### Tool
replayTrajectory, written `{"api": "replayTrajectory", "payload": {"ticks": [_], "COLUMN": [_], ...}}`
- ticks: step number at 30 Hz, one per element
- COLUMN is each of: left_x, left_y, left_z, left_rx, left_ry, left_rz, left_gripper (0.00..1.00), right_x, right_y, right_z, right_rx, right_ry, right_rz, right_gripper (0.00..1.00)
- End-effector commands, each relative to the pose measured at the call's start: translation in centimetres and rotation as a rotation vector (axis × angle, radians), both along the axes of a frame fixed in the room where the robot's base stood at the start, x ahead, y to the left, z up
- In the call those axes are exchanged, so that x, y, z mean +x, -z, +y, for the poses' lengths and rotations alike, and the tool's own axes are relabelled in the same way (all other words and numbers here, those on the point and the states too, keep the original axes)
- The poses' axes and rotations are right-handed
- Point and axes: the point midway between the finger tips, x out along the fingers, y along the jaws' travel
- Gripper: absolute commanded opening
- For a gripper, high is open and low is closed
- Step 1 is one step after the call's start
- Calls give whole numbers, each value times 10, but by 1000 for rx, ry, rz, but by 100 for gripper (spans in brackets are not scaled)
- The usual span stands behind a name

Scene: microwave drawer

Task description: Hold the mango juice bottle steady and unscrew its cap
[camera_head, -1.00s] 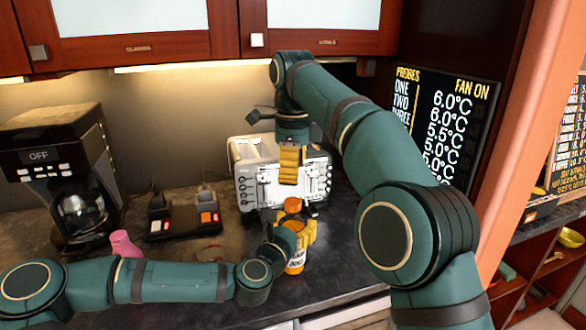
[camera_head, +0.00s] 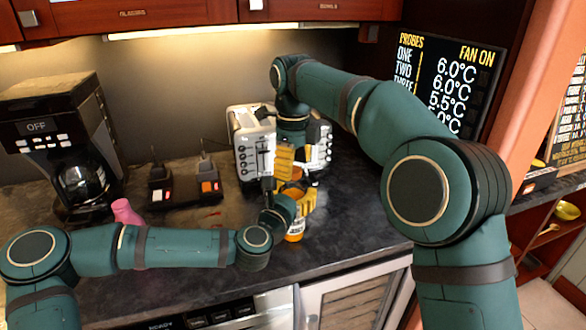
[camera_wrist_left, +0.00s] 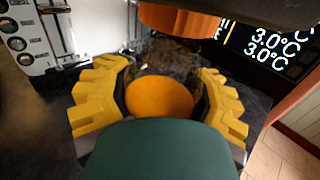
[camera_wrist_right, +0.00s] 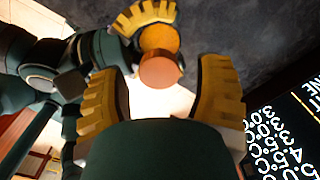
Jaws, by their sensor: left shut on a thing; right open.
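The mango juice bottle (camera_head: 295,233) stands upright near the counter's front, its labelled lower part showing below my left gripper (camera_head: 299,205). My left gripper is shut around its yellow-orange body (camera_wrist_left: 160,97). The orange cap (camera_wrist_left: 180,21) is at the top of the left wrist view. My right gripper (camera_head: 284,172) points down from above, open, just over the bottle top. In the right wrist view the cap (camera_wrist_right: 160,72) lies ahead, in line with the gap between the right fingers (camera_wrist_right: 163,85). Whether they touch the cap I cannot tell. The right gripper largely hides the cap in the head view.
A white toaster (camera_head: 254,150) stands close behind the grippers. A black device with lit buttons (camera_head: 185,191), a coffee maker (camera_head: 50,140) and a pink object (camera_head: 126,212) are to the left. The counter (camera_head: 355,225) right of the bottle is clear.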

Motion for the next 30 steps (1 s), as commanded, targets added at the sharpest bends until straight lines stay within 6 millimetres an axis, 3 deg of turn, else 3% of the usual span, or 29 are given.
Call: {"api": "replayTrajectory", "payload": {"ticks": [14, 19, 20, 30], "left_x": [0, 0, 0, 0], "left_y": [0, 0, 0, -1], "left_z": [0, 0, 0, 0], "left_rx": [0, 0, 0, 0], "left_ry": [0, 0, 0, 0], "left_rz": [-1, -1, -1, -1], "left_gripper": [0, 0, 0, 0], "right_x": [0, 0, 0, 0], "right_y": [11, 11, 11, 11], "right_z": [0, 0, 0, 0], "right_rx": [1, 0, 0, 0], "right_ry": [-1, -1, -1, -44], "right_rz": [0, -1, -1, -1], "right_gripper": [63, 4, 0, 0]}}
